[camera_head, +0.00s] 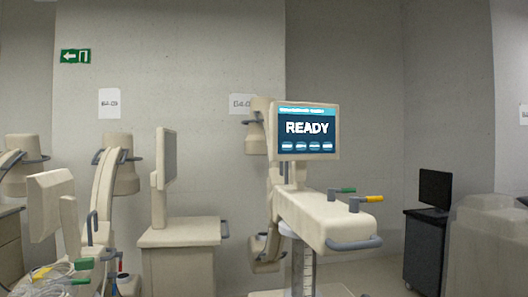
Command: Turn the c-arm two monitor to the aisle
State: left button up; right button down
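Neither of my grippers shows in the head view. A lit monitor (307,131) reading "READY" faces me on top of a cream C-arm unit (325,217) right of centre. A second monitor (168,158) stands on a cream cart (180,232) left of centre; it is turned nearly edge-on, with a narrow dark strip of screen toward the right. A third monitor-like panel (50,203) at the far left shows a plain cream face. Which of these belongs to C-arm two I cannot tell.
Cream C-arms (105,190) stand along the back wall. Cables (50,275) bunch at the lower left. A dark cart (425,250) bears a black monitor (435,188); a grey covered shape (490,245) stands right.

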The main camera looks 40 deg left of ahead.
aim_at(299, 133)
jog(key=i+u, duration=0.15)
jog(key=u, duration=0.3)
jog(key=i+l+u, duration=0.1)
jog(key=u, duration=0.35)
jog(key=i+l+u, duration=0.1)
jog(key=u, duration=0.35)
jog(key=l+u, duration=0.25)
jog(key=u, duration=0.2)
jog(key=i+l+u, duration=0.1)
jog(key=l+u, duration=0.15)
jog(key=u, duration=0.2)
jog(key=l+u, duration=0.2)
jog(key=l, duration=0.3)
jog(key=l+u, duration=0.15)
jog(key=l, duration=0.4)
jog(key=l+u, duration=0.2)
jog(key=l, duration=0.3)
jog(key=l+u, duration=0.15)
jog(key=l, duration=0.35)
jog(key=k+l+u, duration=0.2)
jog(key=l, duration=0.3)
jog(key=k+l+u, duration=0.15)
jog(key=l, duration=0.35)
jog(key=i, duration=0.05)
